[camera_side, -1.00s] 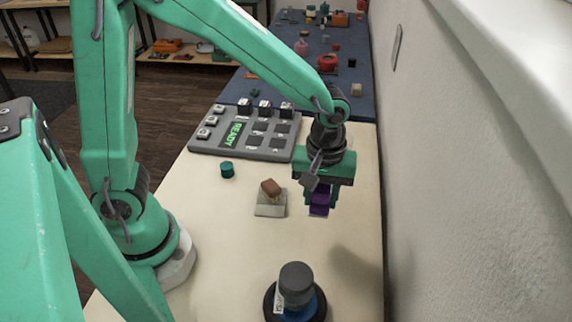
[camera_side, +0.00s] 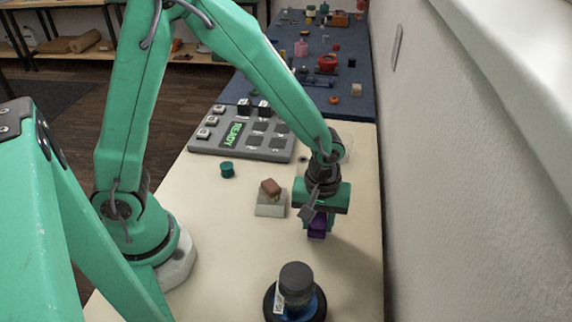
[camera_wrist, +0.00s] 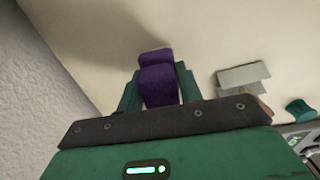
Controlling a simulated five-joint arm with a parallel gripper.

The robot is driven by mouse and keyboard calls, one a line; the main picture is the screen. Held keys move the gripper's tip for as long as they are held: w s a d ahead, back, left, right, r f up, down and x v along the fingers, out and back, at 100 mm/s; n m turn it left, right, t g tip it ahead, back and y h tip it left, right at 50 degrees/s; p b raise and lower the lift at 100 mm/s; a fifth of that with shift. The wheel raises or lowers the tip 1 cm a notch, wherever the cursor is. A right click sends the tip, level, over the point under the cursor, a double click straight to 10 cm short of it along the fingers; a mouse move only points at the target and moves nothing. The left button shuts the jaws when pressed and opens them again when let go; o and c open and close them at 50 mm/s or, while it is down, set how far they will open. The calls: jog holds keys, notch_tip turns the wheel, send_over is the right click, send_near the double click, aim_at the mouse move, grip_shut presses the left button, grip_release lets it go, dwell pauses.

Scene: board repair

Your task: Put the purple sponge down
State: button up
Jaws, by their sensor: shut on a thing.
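The purple sponge (camera_side: 317,229) is between the fingers of my gripper (camera_side: 316,224), which is shut on it. In the side view they are low over the cream tabletop, on the right side near the wall. Whether the sponge touches the table I cannot tell.
A grey stand with a brown block (camera_side: 271,188) is left of my gripper. A green cylinder (camera_side: 227,170) and a grey READY board (camera_side: 240,134) lie behind. A dark-capped jar (camera_side: 296,288) stands in front. The wall (camera_side: 450,200) is close on the right.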

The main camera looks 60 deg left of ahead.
jog(key=shift+f, duration=0.85)
jog(key=shift+f, duration=0.1)
jog(key=o, duration=1)
jog(key=shift+c, duration=0.2)
jog(key=shift+r, duration=6.15)
jog(key=shift+a, duration=0.1)
